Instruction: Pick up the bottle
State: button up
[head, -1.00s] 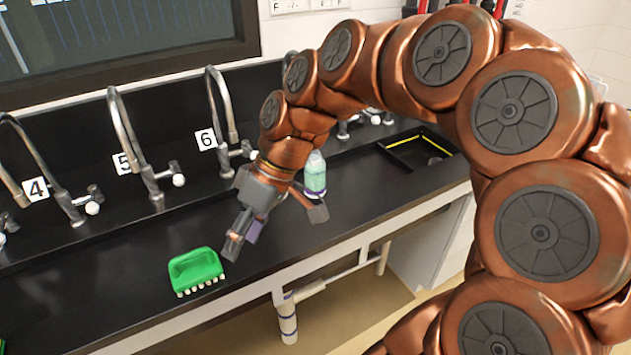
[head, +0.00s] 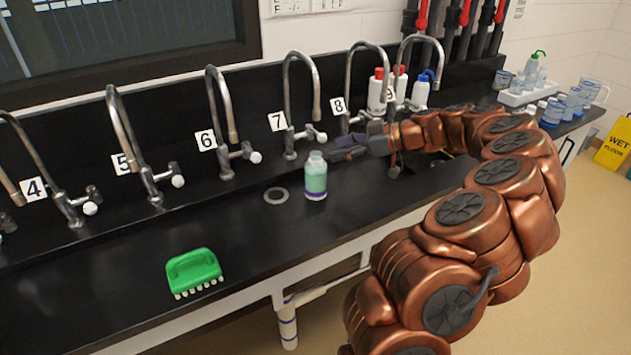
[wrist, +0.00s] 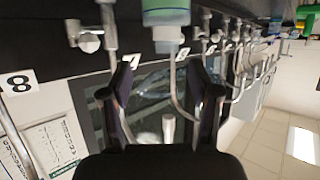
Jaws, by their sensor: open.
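The bottle (head: 316,178) stands upright on the black bench, holding pale green liquid, with a whitish cap and a purple band near its base. In the wrist view, part of the bottle (wrist: 166,14) shows at the top edge, beyond the fingertips and cut off by the frame. My gripper (head: 352,158) is to the right of the bottle in the head view, close to its upper part. In the wrist view, my gripper (wrist: 162,78) has its two fingers spread with nothing between them. The head view does not clearly show whether a fingertip touches the bottle.
A green brush (head: 194,271) lies at the front left. A round drain hole (head: 276,196) is left of the bottle. Numbered taps, including tap 7 (head: 290,100), line the back. Squeeze bottles (head: 421,90) stand behind my arm. The bench between brush and bottle is clear.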

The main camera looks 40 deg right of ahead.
aim_at(318, 154)
jog(key=shift+x, duration=0.8)
jog(key=x, duration=0.1)
jog(key=p+x, duration=0.1)
jog(key=x, duration=0.1)
jog(key=p+x, duration=0.1)
jog(key=shift+s+a, duration=0.2)
jog(key=shift+a, duration=0.3)
jog(key=shift+w+a+f+p, duration=0.2)
jog(key=shift+w+p, duration=0.1)
jog(key=shift+w, duration=0.05)
jog(key=shift+c, duration=0.4)
grip_shut()
